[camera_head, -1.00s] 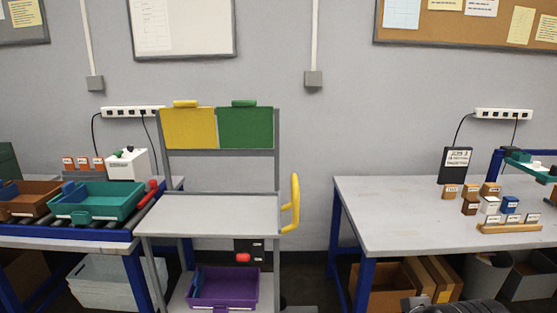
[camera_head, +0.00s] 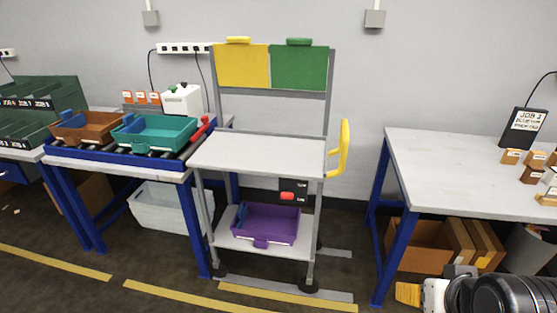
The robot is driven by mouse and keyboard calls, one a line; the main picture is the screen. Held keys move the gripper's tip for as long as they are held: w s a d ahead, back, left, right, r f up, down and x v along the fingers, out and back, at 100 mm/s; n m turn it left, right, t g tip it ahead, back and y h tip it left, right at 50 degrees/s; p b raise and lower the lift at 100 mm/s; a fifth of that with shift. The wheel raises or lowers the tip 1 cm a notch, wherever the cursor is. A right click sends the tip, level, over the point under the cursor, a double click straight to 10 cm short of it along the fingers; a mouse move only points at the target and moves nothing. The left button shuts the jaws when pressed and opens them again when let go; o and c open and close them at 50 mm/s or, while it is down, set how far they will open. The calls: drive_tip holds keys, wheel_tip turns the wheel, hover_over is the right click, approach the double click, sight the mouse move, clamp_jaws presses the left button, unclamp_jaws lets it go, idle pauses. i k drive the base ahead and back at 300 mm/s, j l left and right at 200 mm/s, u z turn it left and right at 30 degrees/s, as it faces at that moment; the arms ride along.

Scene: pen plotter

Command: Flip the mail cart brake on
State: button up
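The mail cart (camera_head: 265,152) stands in the middle of the head view, between two benches. It has a grey top shelf, a lower shelf, a yellow panel and a green panel on its upright frame, and a yellow handle (camera_head: 345,148) on its right side. A dark plate with a red brake switch (camera_head: 288,196) and small white labels sits under the top shelf, at the right. The labels are too small to read. My arm shows at the lower right, well apart from the cart. The fingers of my gripper cannot be made out clearly.
A purple tray (camera_head: 268,224) sits on the lower shelf. The left bench bears a brown tray (camera_head: 90,128) and a teal tray (camera_head: 155,132). The right bench (camera_head: 450,160) holds small blocks and a sign (camera_head: 523,127). Dark floor with yellow tape lies open before the cart.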

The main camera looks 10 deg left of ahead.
sight(285, 196)
drive_tip(key=i+j, duration=0.1)
drive_tip(key=j, duration=0.95)
drive_tip(key=i+j, duration=0.15)
drive_tip(key=j, duration=0.4)
